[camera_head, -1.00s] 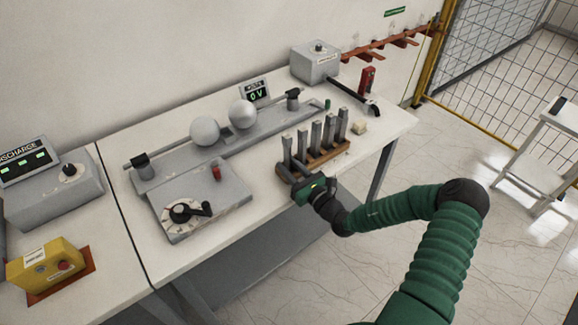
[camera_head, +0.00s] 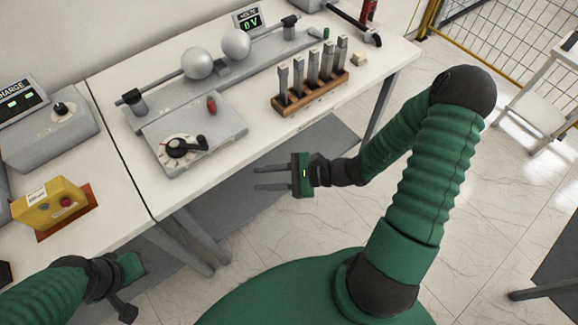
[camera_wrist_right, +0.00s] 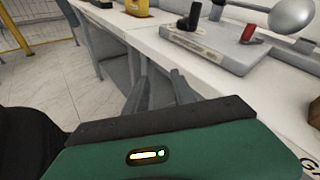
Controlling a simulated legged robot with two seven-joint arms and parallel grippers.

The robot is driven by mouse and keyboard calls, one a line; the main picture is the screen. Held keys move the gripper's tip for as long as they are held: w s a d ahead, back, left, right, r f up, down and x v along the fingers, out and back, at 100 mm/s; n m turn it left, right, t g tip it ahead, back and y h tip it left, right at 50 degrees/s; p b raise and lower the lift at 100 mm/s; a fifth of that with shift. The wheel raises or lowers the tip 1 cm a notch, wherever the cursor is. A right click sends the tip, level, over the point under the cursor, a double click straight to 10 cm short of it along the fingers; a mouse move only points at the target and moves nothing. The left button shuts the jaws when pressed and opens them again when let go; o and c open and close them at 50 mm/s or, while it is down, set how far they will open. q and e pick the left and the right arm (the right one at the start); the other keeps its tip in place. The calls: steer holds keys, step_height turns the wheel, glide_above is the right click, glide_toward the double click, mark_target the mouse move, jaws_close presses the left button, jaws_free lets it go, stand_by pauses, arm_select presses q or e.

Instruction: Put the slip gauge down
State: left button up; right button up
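Several grey slip gauges (camera_head: 313,69) stand upright in a wooden rack (camera_head: 312,97) on the table, right of the sphere-gap apparatus. I cannot tell which gauge the task means. My right gripper (camera_head: 257,178) is off the table's front edge, below and left of the rack. Its two fingers are apart with nothing between them; the right wrist view shows the same two empty fingers (camera_wrist_right: 163,85). My left gripper (camera_head: 128,268) is at the lower left, below the table front; its fingers do not show clearly.
Two metal spheres (camera_head: 236,44) on a rail and a dial box (camera_head: 190,135) stand left of the rack. A small pale block (camera_head: 359,60) lies right of it. The tabletop's front strip is clear.

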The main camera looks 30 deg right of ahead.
steer(key=s+a+f+n+g+h, duration=0.1)
steer(key=s+f+n+g+h, duration=0.1)
steer(key=s+n+g, duration=0.35)
steer(key=s+a+f+n+g+h, duration=0.2)
steer(key=s+n+g+h, duration=0.15)
steer(key=s+n, duration=0.2)
arm_select(q)
steer(key=shift+a+f, duration=0.1)
steer(key=shift+a, duration=0.35)
arm_select(e)
steer(key=w+d+r+n+t+h, duration=0.2)
steer(key=w+d+r+n+h, duration=0.2)
steer(key=n, duration=0.6)
step_height(320, 180, up, 2)
steer(key=shift+w+d+r+n+t+h, duration=0.25)
steer(key=shift+w+n+h, duration=0.2)
steer(key=shift+h, duration=0.8)
arm_select(q)
steer(key=shift+d, duration=0.35)
arm_select(e)
steer(key=shift+d+f, duration=0.15)
steer(key=shift+d, duration=0.1)
arm_select(q)
steer(key=shift+a, duration=0.1)
arm_select(e)
steer(key=shift+a, duration=0.1)
